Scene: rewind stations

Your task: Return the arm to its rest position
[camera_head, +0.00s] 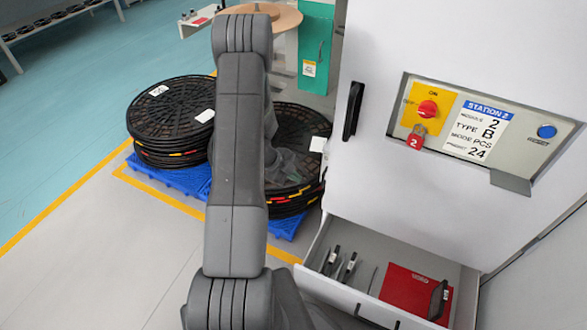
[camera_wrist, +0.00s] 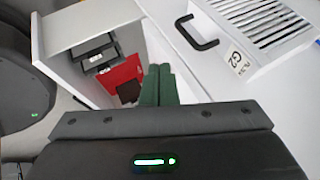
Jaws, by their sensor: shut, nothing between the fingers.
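My arm (camera_head: 238,150) stands raised across the left middle of the head view, its grey links bent at the top. My gripper (camera_wrist: 160,70) shows in the wrist view as two dark green fingers pressed together with nothing between them. In the wrist view the fingers point toward a white cabinet surface, just right of an open drawer. I cannot make out the fingers in the head view.
The open drawer (camera_head: 338,290) holds dark tools and a red case (camera_head: 408,291), below the Station 2 panel (camera_head: 480,125). Black reels (camera_head: 172,108) stand stacked on blue pallets (camera_head: 170,175) behind my arm.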

